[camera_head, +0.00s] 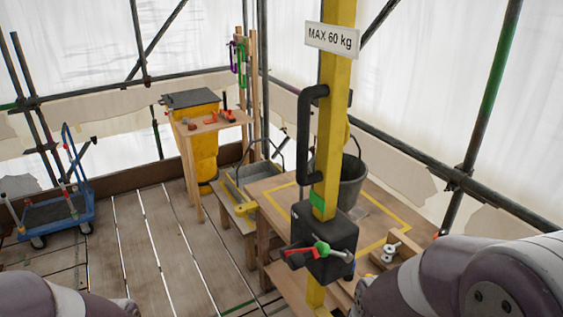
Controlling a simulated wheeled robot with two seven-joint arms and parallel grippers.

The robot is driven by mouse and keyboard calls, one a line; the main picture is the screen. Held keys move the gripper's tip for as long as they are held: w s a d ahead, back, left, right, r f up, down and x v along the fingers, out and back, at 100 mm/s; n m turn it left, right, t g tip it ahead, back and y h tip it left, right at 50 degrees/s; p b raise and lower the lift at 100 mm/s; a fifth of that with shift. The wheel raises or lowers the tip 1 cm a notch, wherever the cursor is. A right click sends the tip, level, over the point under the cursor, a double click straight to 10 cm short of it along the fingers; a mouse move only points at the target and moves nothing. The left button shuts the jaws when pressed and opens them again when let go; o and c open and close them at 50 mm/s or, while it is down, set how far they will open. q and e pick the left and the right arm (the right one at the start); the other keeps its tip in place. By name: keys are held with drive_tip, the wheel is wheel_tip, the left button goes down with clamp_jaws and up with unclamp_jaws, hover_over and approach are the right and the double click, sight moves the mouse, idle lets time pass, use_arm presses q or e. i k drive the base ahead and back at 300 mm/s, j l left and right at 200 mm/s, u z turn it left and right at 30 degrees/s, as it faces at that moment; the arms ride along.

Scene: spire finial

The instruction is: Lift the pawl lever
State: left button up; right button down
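A yellow post (332,130) stands upright right of centre with a black box (327,240) low on it. At the front of the box are a green-headed lever (321,249) with a grey arm running to the right and a red and black handle (298,258) to the left. I cannot tell for certain which of these is the pawl lever. A black bar handle (305,135) is fixed higher on the post. Parts of my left arm show at the bottom left and of my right arm at the bottom right. Neither gripper is visible.
A wooden table (275,189) with a yellow outline and a dark bucket (352,180) stands behind the post. A yellow bin (203,150), a small wooden stand (212,122) and a blue trolley (60,210) are farther left. The plank floor between is mostly clear.

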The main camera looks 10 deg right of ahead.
sight(301, 192)
drive_tip(key=i+j+z, duration=0.3)
drive_tip(key=z, duration=0.15)
drive_tip(key=i+j+z, duration=0.25)
drive_tip(key=z, duration=0.2)
drive_tip(key=i+j+z, duration=0.15)
drive_tip(key=j+z, duration=1.25)
drive_tip(key=j, duration=0.15)
drive_tip(key=j+z, duration=0.45)
drive_tip(key=i+j+z, duration=0.1)
drive_tip(key=j+z, duration=1.15)
drive_tip(key=j, duration=0.15)
drive_tip(key=k, duration=0.05)
